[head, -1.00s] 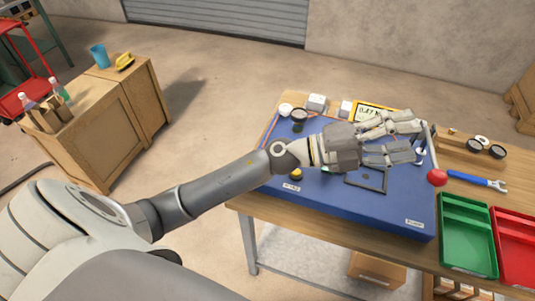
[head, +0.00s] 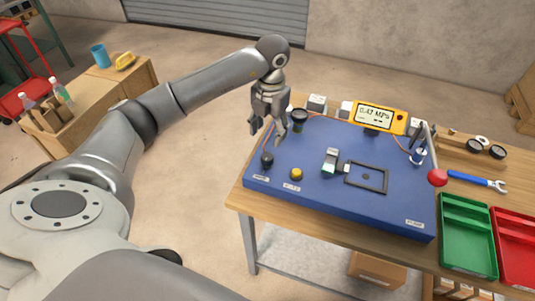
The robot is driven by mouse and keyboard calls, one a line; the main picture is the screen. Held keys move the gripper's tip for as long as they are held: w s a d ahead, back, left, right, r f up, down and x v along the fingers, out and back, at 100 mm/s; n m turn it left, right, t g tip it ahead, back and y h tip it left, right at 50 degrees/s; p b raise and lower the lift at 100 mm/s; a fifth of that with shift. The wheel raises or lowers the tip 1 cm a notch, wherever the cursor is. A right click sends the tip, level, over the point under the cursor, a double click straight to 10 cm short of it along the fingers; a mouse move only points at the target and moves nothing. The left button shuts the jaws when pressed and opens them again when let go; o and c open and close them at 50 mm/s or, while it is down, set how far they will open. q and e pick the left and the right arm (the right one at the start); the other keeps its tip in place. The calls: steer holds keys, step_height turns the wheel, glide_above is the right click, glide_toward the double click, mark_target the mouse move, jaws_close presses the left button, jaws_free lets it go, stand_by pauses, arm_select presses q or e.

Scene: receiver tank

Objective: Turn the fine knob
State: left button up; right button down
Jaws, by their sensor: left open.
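On the blue panel (head: 330,205), a black knob (head: 267,159) stands at the left edge and a yellow knob (head: 296,174) stands to its right. Each has a small white label in front, too small to read surely, so I cannot tell which is the fine knob. My left gripper (head: 267,138) is open and empty, fingers pointing down, above the panel's left edge. It is above and behind the black knob, apart from it. My right gripper is not in view.
A yellow gauge (head: 378,118) with a digital readout stands at the panel's back. A red-balled lever (head: 437,177) rises at the right. Green (head: 468,235) and red (head: 515,240) trays lie right.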

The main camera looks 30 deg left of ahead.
mark_target(267, 156)
arm_select(q)
step_height(267, 156, down, 11)
steer(key=shift+a+r+p, duration=0.15)
steer(key=shift+r+p, duration=0.05)
steer(key=shift+p, duration=1.05)
steer(key=c, duration=1.1)
steer(key=shift+o, duration=0.2)
steer(key=shift+f+m+b, duration=0.15)
steer(key=shift+m+b, duration=0.85)
steer(key=shift+b, duration=0.15)
steer(key=m+b, duration=0.2)
steer(key=shift+m, duration=0.3)
steer(key=shift+m+b, duration=0.5)
steer(key=shift+m, duration=0.2)
